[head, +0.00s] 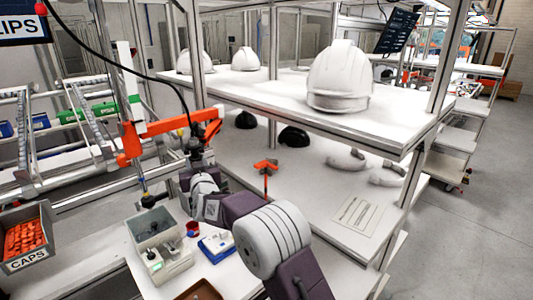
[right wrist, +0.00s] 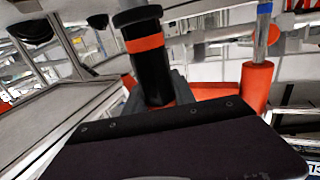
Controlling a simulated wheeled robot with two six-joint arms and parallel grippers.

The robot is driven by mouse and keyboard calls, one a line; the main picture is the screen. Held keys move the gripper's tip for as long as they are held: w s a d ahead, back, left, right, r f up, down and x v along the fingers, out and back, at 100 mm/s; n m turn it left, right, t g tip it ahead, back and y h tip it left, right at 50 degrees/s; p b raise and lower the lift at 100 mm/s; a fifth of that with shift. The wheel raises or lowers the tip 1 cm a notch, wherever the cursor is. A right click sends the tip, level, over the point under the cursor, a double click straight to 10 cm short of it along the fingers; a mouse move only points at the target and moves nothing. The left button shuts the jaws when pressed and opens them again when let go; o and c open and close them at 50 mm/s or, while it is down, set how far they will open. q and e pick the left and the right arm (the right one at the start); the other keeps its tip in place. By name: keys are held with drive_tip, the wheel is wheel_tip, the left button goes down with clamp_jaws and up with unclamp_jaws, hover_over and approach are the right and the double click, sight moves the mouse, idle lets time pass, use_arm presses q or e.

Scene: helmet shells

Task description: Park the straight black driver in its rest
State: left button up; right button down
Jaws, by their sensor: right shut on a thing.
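The straight black driver (right wrist: 152,65), with orange bands, stands between the fingers of my right gripper (right wrist: 155,105) in the right wrist view. In the head view the driver (head: 194,143) is small and partly hidden by my right gripper (head: 196,160), which is shut on it. An orange bracket (head: 207,118) is right beside the driver, and an orange part (right wrist: 257,85) shows to its right in the wrist view. I cannot tell whether the driver touches the bracket, or which orange part is its rest. My left gripper is not in view.
A grey bin of orange caps (head: 25,240), a grey box (head: 155,235) and a blue-and-white box (head: 217,247) stand near the arm. A shelf with white helmet shells (head: 340,80) lies to the right. A black cable (head: 125,68) hangs above.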

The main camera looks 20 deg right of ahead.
drive_tip(key=shift+s+d, duration=0.15)
drive_tip(key=shift+d, duration=0.1)
